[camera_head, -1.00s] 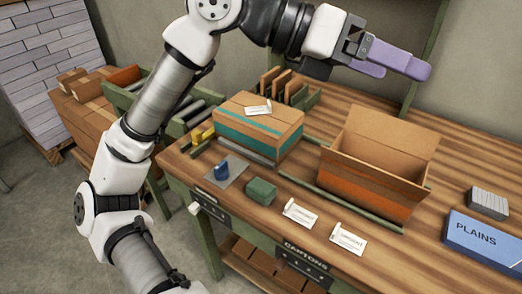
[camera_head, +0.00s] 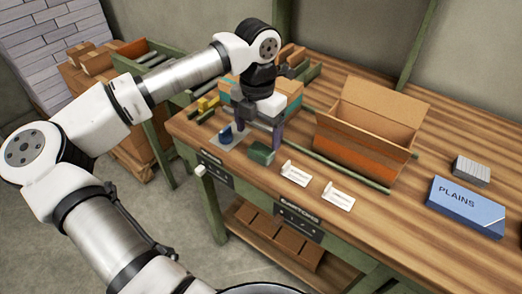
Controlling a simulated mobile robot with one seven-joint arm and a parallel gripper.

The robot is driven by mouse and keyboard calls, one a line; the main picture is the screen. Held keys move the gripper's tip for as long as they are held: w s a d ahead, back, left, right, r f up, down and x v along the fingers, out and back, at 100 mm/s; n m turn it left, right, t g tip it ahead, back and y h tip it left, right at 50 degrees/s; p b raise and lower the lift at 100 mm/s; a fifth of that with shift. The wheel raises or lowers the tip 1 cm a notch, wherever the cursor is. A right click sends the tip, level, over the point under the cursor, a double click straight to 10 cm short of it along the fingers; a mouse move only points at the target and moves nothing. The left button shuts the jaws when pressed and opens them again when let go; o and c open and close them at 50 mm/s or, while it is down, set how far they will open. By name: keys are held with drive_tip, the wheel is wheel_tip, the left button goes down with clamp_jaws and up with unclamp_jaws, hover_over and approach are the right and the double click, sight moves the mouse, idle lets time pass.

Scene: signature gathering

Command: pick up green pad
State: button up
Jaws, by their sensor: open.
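The green pad (camera_head: 261,153), a small dark green block, lies on the wooden workbench near its front edge. My gripper (camera_head: 259,138) points down just above and behind it in the picture, with its two purple fingers spread apart. The right finger is close to the pad's right back side; I cannot tell whether it touches. The left finger is near the blue object. Nothing shows between the fingers.
A blue object (camera_head: 226,135) sits on a grey sheet left of the pad. Two white label cards (camera_head: 295,174) (camera_head: 338,196) lie to the right. A blue PLAINS box (camera_head: 466,207) lies far right.

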sight(259, 150)
drive_tip(key=shift+s+d+f+p, duration=0.15)
drive_tip(key=shift+f+p, duration=0.4)
drive_tip(key=shift+f, duration=1.05)
drive_tip(key=shift+s+f+p, duration=0.1)
drive_tip(key=shift+f+p, duration=0.45)
drive_tip(key=shift+f, duration=1)
drive_tip(key=c, duration=1.1)
drive_tip(key=shift+r, duration=0.15)
wheel_tip(259, 150, up, 20)
drive_tip(key=b, duration=0.3)
drive_tip(key=o, duration=0.4)
drive_tip(key=shift+c, duration=1.3)
